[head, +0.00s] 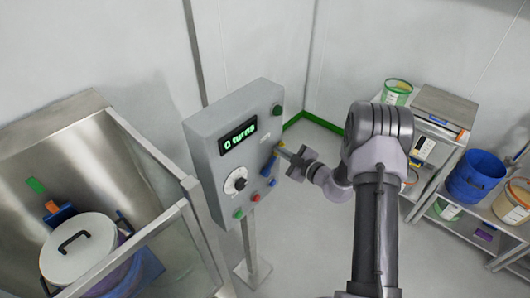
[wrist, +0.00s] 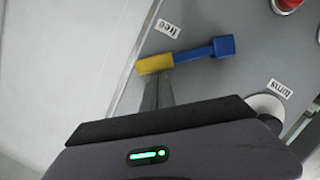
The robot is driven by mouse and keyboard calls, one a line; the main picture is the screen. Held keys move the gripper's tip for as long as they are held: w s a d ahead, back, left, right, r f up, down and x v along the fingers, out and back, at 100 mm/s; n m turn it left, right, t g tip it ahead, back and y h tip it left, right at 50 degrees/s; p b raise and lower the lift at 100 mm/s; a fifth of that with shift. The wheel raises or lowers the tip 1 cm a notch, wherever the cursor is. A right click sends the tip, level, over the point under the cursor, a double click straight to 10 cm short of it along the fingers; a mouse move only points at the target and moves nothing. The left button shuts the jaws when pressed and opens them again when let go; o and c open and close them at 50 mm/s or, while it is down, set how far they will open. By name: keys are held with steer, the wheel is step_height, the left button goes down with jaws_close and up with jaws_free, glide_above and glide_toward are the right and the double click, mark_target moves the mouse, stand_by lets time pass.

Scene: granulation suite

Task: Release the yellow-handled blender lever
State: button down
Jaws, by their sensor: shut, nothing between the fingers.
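The blender lever shows in the wrist view as a blue arm (wrist: 196,53) with a yellow handle (wrist: 155,64) at its left end and a square blue hub at its right end. It is on the face of the grey control box (head: 205,140); in the head view the blue part of the lever (head: 269,168) shows at the box's right side, partly behind my gripper. My gripper (wrist: 157,86) is shut and empty. Its fingertips are right at the yellow handle; I cannot tell whether they touch it. A label "free" (wrist: 168,28) lies above the handle.
The box has a display (head: 238,136) reading "0 turns", a dial (head: 236,181) and several coloured buttons. A steel enclosure (head: 88,125) with a lidded pot (head: 78,247) stands left. Shelves with a blue bucket (head: 475,176) stand right.

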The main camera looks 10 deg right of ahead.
steer(key=shift+w+d+f+m+p, duration=0.3)
steer(key=shift+w+d+f+p, duration=0.1)
steer(key=shift+d+f, duration=0.2)
steer(key=shift+f, duration=0.1)
stand_by(0.4)
